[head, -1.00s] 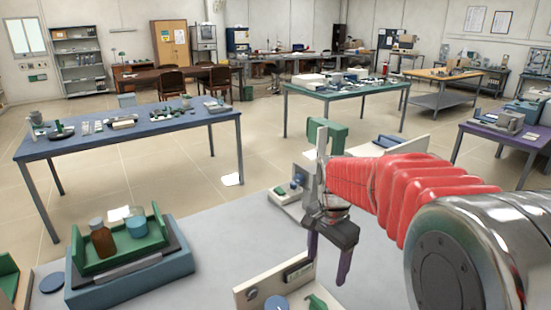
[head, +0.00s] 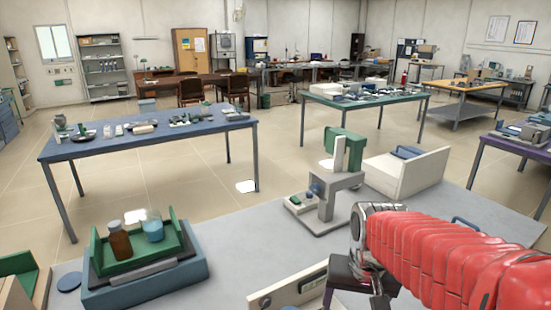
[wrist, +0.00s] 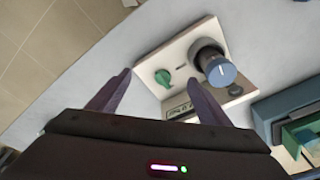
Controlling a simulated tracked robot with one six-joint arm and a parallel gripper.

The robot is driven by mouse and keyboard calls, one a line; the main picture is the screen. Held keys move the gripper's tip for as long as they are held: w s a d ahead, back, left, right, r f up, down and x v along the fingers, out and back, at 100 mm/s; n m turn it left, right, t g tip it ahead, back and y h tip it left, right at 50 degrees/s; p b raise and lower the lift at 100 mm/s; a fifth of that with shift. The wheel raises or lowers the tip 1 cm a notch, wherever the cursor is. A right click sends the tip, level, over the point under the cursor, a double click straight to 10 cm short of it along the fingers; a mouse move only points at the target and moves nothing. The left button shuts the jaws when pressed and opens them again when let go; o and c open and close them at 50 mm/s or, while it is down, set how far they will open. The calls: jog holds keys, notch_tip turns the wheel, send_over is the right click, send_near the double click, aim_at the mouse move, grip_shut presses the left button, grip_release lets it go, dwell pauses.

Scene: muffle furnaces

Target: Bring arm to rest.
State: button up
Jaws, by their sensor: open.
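My gripper shows at the lower right of the head view, at the end of my red-sleeved arm, partly cut off by the lower edge. In the wrist view my gripper (wrist: 158,95) is open, with its two dark purple fingers apart and nothing between them that they touch. Beyond the fingertips is a cream control panel (wrist: 184,62) with a green knob (wrist: 162,77), a small display (wrist: 178,108) and a blue-capped dark knob (wrist: 221,71). The panel also shows at the bottom of the head view.
On the grey worktop (head: 232,240), a blue-grey base (head: 150,284) carries a green tray (head: 178,229) with a brown bottle (head: 119,241) and a beaker (head: 153,227). A grey stand (head: 331,205) and a cream box (head: 405,174) stand behind my gripper. The worktop's middle is clear.

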jog(key=s+r+n+t, duration=0.2)
jog(key=s+r, duration=0.3)
jog(key=s, duration=0.5)
jog(key=shift+r+t, duration=0.25)
jog(key=shift+t, duration=0.65)
